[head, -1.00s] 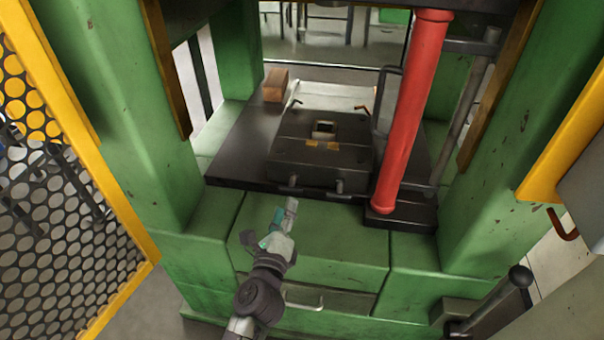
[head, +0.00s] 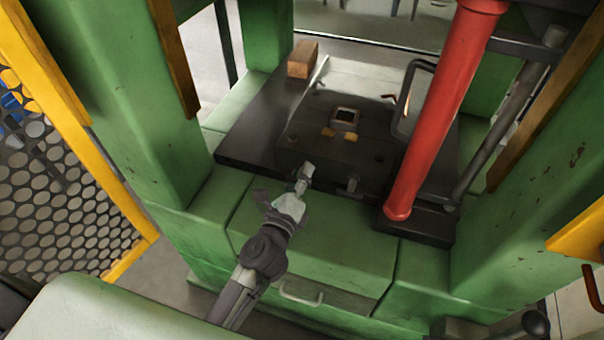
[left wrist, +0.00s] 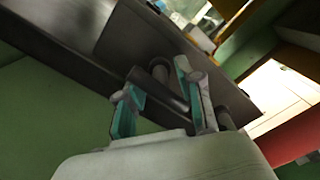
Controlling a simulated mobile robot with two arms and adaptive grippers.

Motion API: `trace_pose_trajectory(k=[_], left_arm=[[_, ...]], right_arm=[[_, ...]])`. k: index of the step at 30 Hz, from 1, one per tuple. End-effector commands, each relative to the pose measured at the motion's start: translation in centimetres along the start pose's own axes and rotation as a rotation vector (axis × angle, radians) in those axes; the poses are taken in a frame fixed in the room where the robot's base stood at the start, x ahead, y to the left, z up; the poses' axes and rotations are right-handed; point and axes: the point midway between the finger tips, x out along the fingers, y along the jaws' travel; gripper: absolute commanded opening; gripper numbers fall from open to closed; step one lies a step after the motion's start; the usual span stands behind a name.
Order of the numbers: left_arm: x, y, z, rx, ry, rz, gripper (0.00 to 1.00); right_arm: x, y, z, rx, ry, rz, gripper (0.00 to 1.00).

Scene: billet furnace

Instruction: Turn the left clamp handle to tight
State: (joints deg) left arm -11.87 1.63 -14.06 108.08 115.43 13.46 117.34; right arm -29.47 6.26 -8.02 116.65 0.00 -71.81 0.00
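The dark die block (head: 300,140) sits on the press bed, with two short clamp handles at its front edge. My left gripper (head: 304,178) is at the left one and mostly hides it in the head view. In the left wrist view, the left clamp handle (left wrist: 172,92) is a dark grey cylinder between the two teal-padded fingers of my left gripper (left wrist: 160,102). The fingers are apart, and I see no firm grip on the handle. The right clamp handle (head: 352,185) stands free; it also shows in the left wrist view (left wrist: 226,120). My right gripper is not in view.
A red column (head: 435,120) stands right of the die block. An orange-brown billet (head: 302,59) lies at the back left of the bed. Green press posts (head: 120,100) flank both sides. A yellow mesh guard (head: 65,180) is at the left. A drawer handle (head: 302,293) is below.

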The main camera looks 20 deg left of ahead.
Motion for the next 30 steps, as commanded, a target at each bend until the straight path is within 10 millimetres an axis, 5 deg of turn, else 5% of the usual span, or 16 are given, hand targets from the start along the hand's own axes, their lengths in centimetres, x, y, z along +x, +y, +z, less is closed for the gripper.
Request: trace_pose_trajectory(k=[6, 20, 30], left_arm=[[0.0, 0.0, 0.0, 0.000, 0.000, 0.001, 0.00], [0.0, -0.1, 0.0, 0.058, 0.000, 0.001, 0.00], [0.0, -0.1, 0.1, 0.307, 0.001, 0.002, 0.00]], right_arm=[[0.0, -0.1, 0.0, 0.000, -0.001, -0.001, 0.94], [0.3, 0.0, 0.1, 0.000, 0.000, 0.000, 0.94], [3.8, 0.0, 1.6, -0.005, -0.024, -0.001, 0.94]])
